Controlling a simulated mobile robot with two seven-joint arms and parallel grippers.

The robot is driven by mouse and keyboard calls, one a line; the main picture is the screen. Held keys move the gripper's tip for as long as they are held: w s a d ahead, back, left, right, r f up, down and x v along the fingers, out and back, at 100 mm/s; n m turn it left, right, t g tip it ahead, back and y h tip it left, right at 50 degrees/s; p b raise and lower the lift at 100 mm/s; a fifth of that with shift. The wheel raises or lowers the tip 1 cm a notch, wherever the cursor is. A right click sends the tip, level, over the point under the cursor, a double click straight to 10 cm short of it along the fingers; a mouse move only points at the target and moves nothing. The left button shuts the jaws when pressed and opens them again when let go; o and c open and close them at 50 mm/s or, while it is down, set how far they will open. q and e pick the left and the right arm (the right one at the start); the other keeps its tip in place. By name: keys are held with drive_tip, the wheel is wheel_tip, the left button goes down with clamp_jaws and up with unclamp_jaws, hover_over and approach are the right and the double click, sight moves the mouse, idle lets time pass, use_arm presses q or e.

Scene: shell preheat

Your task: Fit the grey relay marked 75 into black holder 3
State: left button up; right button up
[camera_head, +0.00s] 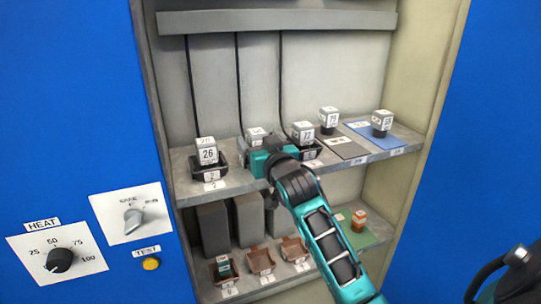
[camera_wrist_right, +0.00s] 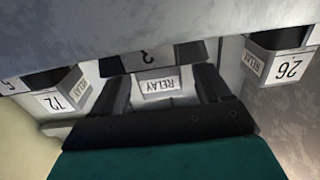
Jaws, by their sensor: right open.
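Several grey-white relays stand on the upper shelf in the head view. One marked 26 (camera_head: 207,152) sits in the left black holder (camera_head: 209,167); one that reads 72 in the wrist view (camera_wrist_right: 58,98) sits in the right black holder (camera_head: 309,151). A middle relay (camera_head: 256,136) is partly hidden by my right gripper (camera_head: 262,152). In the wrist view its RELAY face (camera_wrist_right: 157,86) lies between my open fingers (camera_wrist_right: 164,95). Another relay (camera_head: 329,117), its number blurred, perhaps 75 or 79, stands near the grey mat (camera_head: 345,148). My left gripper is out of view.
A relay (camera_head: 382,120) with an unclear number stands by a blue mat (camera_head: 372,135). Cables hang behind the black holders.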

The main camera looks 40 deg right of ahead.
drive_tip(key=v, duration=1)
drive_tip(key=s+a+f+n+g+y, duration=0.1)
drive_tip(key=s+a+f+n+y, duration=0.15)
drive_tip(key=f, duration=0.55)
drive_tip(key=s+a+f+n+g+y, duration=0.15)
drive_tip(key=a+f, duration=0.25)
drive_tip(key=f, duration=0.4)
drive_tip(key=s+a+f+g+y, duration=0.1)
drive_tip(key=s+a+f+g, duration=0.1)
drive_tip(key=s+a+f, duration=0.2)
drive_tip(key=s+a+f+n+g+y, duration=0.1)
drive_tip(key=s+a+f, duration=0.3)
drive_tip(key=s+f, duration=0.4)
wheel_tip(320, 180, down, 3)
drive_tip(key=shift+a+f+g+y, duration=0.2)
drive_tip(key=shift+g+y, duration=0.1)
drive_tip(key=shift+g, duration=0.25)
drive_tip(key=shift+s, duration=0.1)
drive_tip(key=shift+r+p, duration=0.8)
drive_tip(key=shift+p, duration=0.05)
